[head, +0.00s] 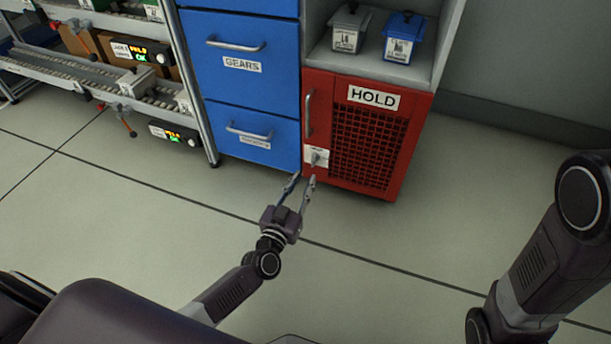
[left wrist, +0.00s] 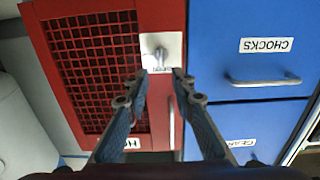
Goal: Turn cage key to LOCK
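The red cage (head: 401,106) has a mesh door and a HOLD sign (head: 373,97). Its key (head: 316,157) sits on a small white plate at the door's lower left. The left wrist view, which is upside down, shows the metal key (left wrist: 157,58) on the plate (left wrist: 174,46); the plate's lettering is too small to read. My left gripper (head: 302,180) is open and empty, just short of the plate. In the wrist view its fingertips (left wrist: 159,73) are apart, with the key between and beyond them. My right arm shows at the right; its gripper is out of view.
Blue drawers, GEARS (head: 242,66) and CHOCKS (left wrist: 267,45), stand left of the cage. The cage door has a vertical handle (head: 308,113). A grey bin (head: 347,32) and blue bin (head: 399,47) sit above. A roller rack (head: 85,72) stands at far left. The floor in front is clear.

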